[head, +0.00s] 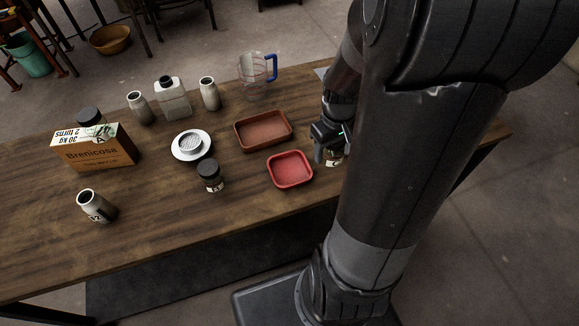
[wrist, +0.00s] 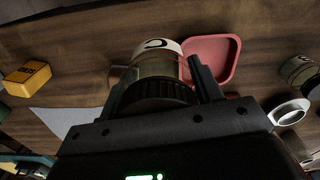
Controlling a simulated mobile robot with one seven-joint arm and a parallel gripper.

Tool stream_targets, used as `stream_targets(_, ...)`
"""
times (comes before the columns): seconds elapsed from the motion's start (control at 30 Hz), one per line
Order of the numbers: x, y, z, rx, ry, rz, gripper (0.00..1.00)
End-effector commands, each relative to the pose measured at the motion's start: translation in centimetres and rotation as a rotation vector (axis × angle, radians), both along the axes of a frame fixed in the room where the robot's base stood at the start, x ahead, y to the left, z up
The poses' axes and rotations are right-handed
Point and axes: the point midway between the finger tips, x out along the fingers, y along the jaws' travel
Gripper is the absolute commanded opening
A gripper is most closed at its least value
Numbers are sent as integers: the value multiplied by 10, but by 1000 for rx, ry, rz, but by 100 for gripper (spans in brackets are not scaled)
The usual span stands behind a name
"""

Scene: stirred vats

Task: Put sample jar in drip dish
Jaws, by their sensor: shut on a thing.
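The sample jar (wrist: 157,66) is see-through with a black ribbed lid and a white label marked C. My gripper (wrist: 157,78) is shut on it, with one finger on each side. In the head view my gripper (head: 325,148) is just right of the red dish, and the jar (head: 335,160) shows partly below it, the rest hidden by my gripper and arm. Whether the jar touches the table is unclear. The drip dish, seemingly the shallow red square one (head: 290,168), is empty. It shows beyond the jar at upper right in the wrist view (wrist: 228,62).
A brown rectangular tray (head: 263,130) lies behind the red dish. Another black-lidded jar (head: 210,176) and a white saucer (head: 178,150) stand left of it. A carton (head: 95,148), white bottles and a blue-handled jug (head: 257,70) stand further off. The front table edge is mostly clear.

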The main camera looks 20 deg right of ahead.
Motion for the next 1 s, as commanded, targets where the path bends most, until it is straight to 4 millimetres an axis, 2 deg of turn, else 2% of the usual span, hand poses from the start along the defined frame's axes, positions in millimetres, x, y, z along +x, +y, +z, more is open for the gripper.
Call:
stream_targets(0.07,-3,-2,-1,0,-1,2,36)
stream_targets(0.17,2,6,-8,1,1,6,36)
stream_targets(0.4,32,51,-41,1,3,10,36)
stream_targets(0.6,54,81,-63,1,1,6,36)
stream_targets(0.83,62,92,-74,0,1,2,36)
stream_targets(1.0,61,91,-95,1,2,1,36)
